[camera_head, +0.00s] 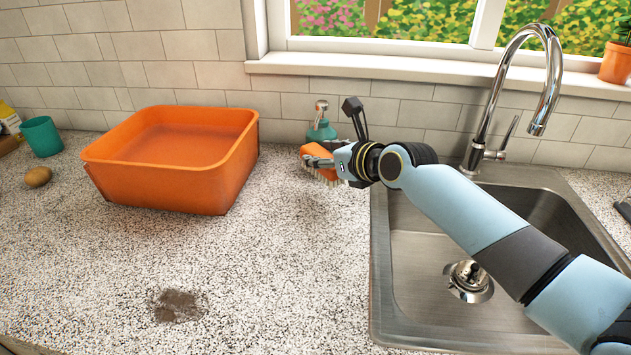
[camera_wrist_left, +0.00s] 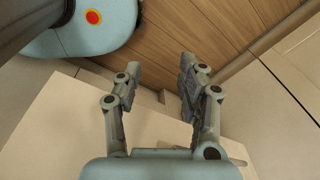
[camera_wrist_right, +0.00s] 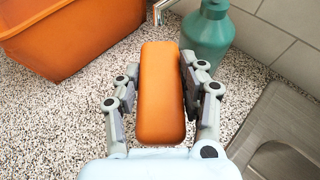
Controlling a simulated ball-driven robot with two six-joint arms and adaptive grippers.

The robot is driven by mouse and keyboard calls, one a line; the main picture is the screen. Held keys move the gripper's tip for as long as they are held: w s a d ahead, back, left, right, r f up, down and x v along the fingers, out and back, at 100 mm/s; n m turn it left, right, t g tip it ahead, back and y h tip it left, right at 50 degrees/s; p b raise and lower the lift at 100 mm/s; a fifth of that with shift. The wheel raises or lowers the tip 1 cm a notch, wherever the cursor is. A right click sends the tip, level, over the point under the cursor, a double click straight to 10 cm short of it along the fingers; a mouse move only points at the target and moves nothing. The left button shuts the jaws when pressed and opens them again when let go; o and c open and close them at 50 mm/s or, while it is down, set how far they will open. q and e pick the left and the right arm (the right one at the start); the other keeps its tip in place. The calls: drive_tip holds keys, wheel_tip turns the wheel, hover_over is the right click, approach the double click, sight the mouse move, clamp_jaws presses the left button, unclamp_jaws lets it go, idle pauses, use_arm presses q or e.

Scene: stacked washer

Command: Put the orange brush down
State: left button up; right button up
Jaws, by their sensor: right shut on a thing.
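The orange brush (camera_head: 318,155) is at the back of the counter, between the orange tub and the sink, with pale bristles facing down. My right gripper (camera_head: 325,160) is at the brush. In the right wrist view the brush (camera_wrist_right: 160,95) lies lengthwise between the fingers of my right gripper (camera_wrist_right: 155,95), which is shut on it. I cannot tell whether the bristles touch the counter. My left gripper (camera_wrist_left: 157,85) is open and empty in the left wrist view, in front of beige panels and wood. It does not show in the head view.
A teal soap dispenser (camera_head: 322,130) stands just behind the brush. The orange tub (camera_head: 165,185) is left of it, and the steel sink (camera_head: 410,300) with its faucet (camera_head: 540,100) is right. A dark stain (camera_head: 177,306) marks the front counter; the counter (camera_head: 290,265) between is clear.

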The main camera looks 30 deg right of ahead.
drive_tip(key=x, duration=0.2)
drive_tip(key=shift+w+f, duration=0.25)
drive_tip(key=shift+f, duration=0.1)
drive_tip(key=shift+w+f+b, duration=0.1)
drive_tip(key=shift+f+b, duration=0.15)
drive_tip(key=shift+b, duration=0.1)
drive_tip(key=shift+f+b, duration=0.7)
drive_tip(key=shift+f, duration=1.05)
drive_tip(key=shift+f, duration=0.15)
drive_tip(key=o, duration=1.3)
